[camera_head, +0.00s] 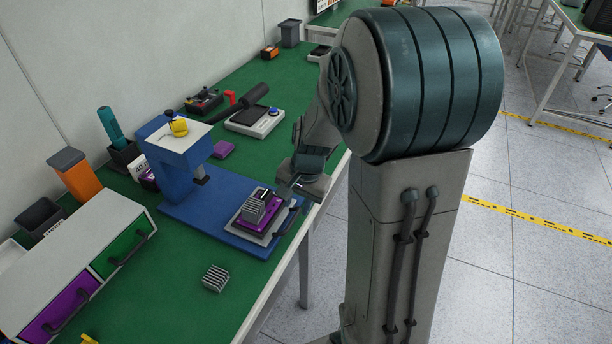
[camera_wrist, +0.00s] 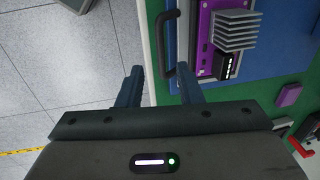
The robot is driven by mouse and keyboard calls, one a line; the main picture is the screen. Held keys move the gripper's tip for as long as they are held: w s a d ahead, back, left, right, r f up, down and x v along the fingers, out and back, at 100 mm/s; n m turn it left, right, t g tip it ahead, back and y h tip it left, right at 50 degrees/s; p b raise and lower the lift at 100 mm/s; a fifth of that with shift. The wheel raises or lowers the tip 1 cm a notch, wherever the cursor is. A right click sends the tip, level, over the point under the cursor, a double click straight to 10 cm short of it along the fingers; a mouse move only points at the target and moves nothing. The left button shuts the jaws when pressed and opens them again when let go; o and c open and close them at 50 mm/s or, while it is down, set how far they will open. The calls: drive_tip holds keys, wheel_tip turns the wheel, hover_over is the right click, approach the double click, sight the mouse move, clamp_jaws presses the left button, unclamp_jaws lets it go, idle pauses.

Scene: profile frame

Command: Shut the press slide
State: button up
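The blue press (camera_head: 178,165) stands on a blue base plate, with a light top and a dark ram. Its slide (camera_head: 262,238) is a light plate out in front of the ram, towards the table's front edge. It carries a purple board with a grey finned heat sink (camera_head: 254,211); the heat sink also shows in the wrist view (camera_wrist: 235,30). A black bar handle (camera_wrist: 167,45) is on the slide's front side. My gripper (camera_wrist: 159,72) is open and empty, its fingertips near one end of the handle. Whether they touch it cannot be told.
A drawer unit (camera_head: 75,262) with green and purple drawers stands at the left. A loose finned heat sink (camera_head: 215,278) lies on the green table (camera_head: 190,310) before the press. A purple block (camera_head: 223,149) and a scale-like device (camera_head: 255,120) lie behind. Open floor is at the right.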

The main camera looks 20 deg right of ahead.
drive_tip(key=s+a+r+n+p, duration=0.1)
drive_tip(key=s+r, duration=0.3)
drive_tip(key=r, duration=0.4)
drive_tip(key=s+a+r+n+t+h+p, duration=0.1)
drive_tip(key=s+r+n+p, duration=0.2)
drive_tip(key=r, duration=0.5)
drive_tip(key=shift+s+n+p, duration=0.3)
drive_tip(key=shift+s+n, duration=0.3)
drive_tip(key=shift+s, duration=0.2)
drive_tip(key=m+g+y+b, duration=0.1)
drive_tip(key=m+b, duration=0.4)
drive_tip(key=b, duration=1.1)
hover_over(292, 220)
drive_tip(key=s+d, duration=0.2)
wheel_tip(292, 220, down, 8)
drive_tip(key=f, duration=0.4)
drive_tip(key=w+a+f+b, duration=0.1)
drive_tip(key=f, duration=0.3)
drive_tip(key=f+b, duration=0.1)
drive_tip(key=f, duration=0.4)
drive_tip(key=shift+w+a, duration=0.3)
drive_tip(key=shift+a, duration=0.05)
